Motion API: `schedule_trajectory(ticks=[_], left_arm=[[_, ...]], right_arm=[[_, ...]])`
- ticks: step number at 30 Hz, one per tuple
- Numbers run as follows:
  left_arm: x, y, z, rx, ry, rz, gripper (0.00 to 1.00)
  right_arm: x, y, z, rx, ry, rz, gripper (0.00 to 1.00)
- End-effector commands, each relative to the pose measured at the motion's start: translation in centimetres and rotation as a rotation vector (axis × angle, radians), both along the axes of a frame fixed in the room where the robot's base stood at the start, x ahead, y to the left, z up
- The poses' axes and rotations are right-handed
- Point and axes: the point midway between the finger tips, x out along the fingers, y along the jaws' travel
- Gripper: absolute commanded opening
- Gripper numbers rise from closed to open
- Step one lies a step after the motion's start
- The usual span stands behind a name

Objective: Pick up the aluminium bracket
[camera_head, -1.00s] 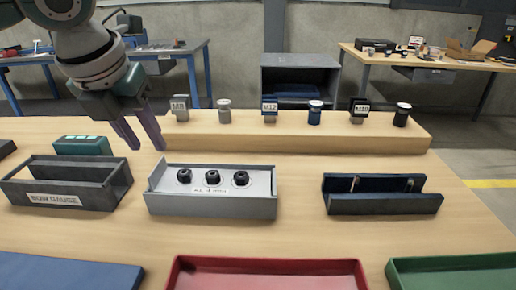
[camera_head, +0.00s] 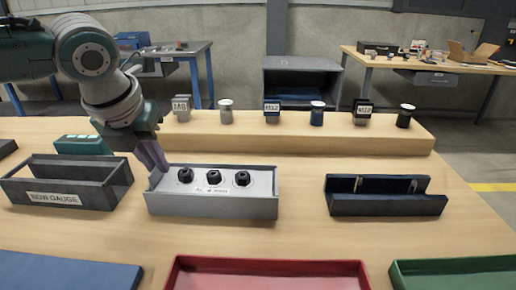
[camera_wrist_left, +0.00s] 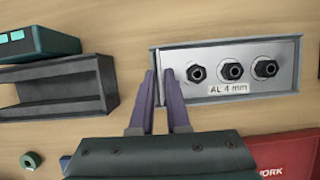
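The aluminium bracket is the light grey, shallow channel-shaped piece (camera_head: 210,203) in the middle of the table, with a low wall round it and an "AL 4 mm" label. It also shows in the left wrist view (camera_wrist_left: 240,95). Three black fittings (camera_head: 213,177) stand in a row on its floor. My left gripper (camera_head: 157,167) points down at the bracket's left end. In the left wrist view its purple fingers (camera_wrist_left: 159,75) lie on either side of the left end wall, with a narrow gap between them. I cannot tell whether they touch the wall. My right gripper is not in view.
A dark "BOW GAUGE" channel (camera_head: 65,198) stands close on the left, with a teal box (camera_head: 83,145) behind it. A dark blue channel (camera_head: 385,204) stands right. A wooden step (camera_head: 300,140) holds labelled blocks behind. Red (camera_head: 265,265) and green (camera_head: 450,270) trays lie in front.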

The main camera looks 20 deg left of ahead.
Motion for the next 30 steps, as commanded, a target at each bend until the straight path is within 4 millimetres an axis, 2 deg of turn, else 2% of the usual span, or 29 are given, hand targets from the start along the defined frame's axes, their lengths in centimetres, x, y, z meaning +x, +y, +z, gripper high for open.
schedule_trajectory(ticks=[1,3,30], left_arm=[[0.0,0.01,0.01,0.0,0.0,0.0,0.07],[0.0,0.01,0.01,0.0,0.0,0.0,0.0],[0.0,0.01,0.04,0.0,0.0,0.0,0.0]], right_arm=[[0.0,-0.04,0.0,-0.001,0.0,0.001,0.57],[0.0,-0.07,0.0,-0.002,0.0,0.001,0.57],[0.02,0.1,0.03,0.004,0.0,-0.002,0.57]])
